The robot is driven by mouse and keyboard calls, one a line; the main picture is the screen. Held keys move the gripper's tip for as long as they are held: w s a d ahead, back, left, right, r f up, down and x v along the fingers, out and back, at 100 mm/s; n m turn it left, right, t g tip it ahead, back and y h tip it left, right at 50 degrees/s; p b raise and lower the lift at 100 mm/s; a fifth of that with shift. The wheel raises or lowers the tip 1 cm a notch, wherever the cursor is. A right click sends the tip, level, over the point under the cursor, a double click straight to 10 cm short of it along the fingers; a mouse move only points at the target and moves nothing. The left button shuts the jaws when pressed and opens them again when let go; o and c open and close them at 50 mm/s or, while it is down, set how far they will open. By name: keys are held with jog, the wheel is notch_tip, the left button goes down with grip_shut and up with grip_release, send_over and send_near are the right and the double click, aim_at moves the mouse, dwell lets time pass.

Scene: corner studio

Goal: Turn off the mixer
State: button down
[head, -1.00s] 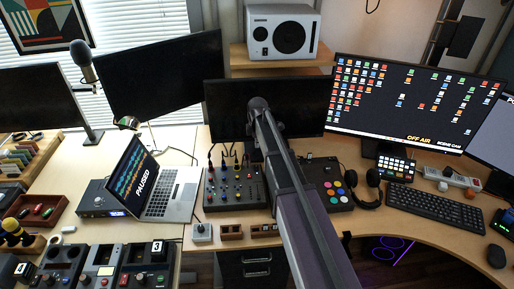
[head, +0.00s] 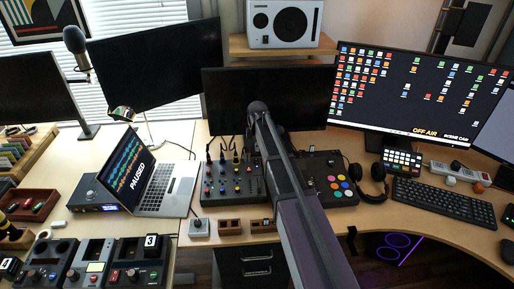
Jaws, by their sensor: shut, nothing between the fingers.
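The mixer (head: 233,184) is a dark flat box with rows of coloured knobs and cables plugged in at its back. It lies on the desk between the laptop and my arm. My arm rises from the bottom of the picture past the mixer's right edge and may cover part of it. Its raised joint stands in front of the middle black monitor. My gripper cannot be made out; it is not in view. I cannot tell which control on the mixer is its power switch or whether it is lit.
A laptop (head: 152,180) reading PAUSED stands left of the mixer. A small grey box with a knob (head: 199,227) and wooden trays (head: 230,227) lie in front. A pad controller (head: 332,180) and headphones (head: 371,184) lie to the right. A black monitor (head: 228,100) stands behind.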

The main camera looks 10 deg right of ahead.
aim_at(257, 159)
jog(key=shift+w+f+b, duration=0.2)
jog(key=shift+f+b, duration=1.15)
jog(key=shift+f, duration=0.15)
jog(key=shift+w+f+b, duration=0.2)
jog(key=shift+f+b, duration=1.15)
jog(key=shift+f, duration=0.15)
jog(key=shift+d, duration=0.1)
